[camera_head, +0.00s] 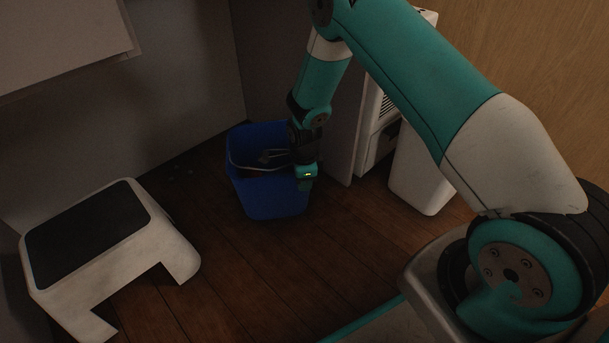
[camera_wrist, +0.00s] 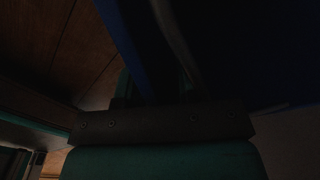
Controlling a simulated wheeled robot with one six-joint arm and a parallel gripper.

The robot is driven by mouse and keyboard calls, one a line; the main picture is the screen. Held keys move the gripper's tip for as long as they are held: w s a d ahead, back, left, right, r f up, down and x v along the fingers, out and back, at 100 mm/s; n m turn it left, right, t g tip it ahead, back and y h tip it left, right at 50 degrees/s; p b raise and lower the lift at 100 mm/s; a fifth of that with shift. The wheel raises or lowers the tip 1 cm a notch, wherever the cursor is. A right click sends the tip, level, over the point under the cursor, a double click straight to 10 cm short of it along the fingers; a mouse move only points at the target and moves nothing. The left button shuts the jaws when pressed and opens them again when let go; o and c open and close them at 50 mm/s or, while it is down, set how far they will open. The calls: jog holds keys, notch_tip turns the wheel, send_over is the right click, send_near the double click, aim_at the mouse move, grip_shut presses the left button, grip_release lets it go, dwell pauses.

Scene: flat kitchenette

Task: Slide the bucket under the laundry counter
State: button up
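The blue bucket (camera_head: 268,196) stands upright on the wooden floor near the corner of grey panels, with a thin pale handle across its open top. A pale slab (camera_head: 60,35) at the upper left of the head view may be the laundry counter; I cannot be sure. My gripper (camera_head: 306,178) points down at the bucket's right rim. In the dark wrist view, the bucket's blue wall (camera_wrist: 125,45) and the grey handle (camera_wrist: 175,45) lie close by the gripper. The fingertips are hidden, so I cannot tell whether they grip the rim.
A white step stool (camera_head: 182,258) with a dark top (camera_head: 88,232) stands at the left. A grey upright panel (camera_head: 345,125) is right of the bucket. Beyond it are a white appliance (camera_head: 372,105) and a white bin (camera_head: 420,175). The floor before the bucket is clear.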

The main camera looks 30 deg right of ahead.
aim_at(275, 194)
grip_shut()
jog(key=shift+a, duration=0.1)
jog(key=shift+a+p, duration=0.6)
jog(key=shift+a, duration=1)
grip_release()
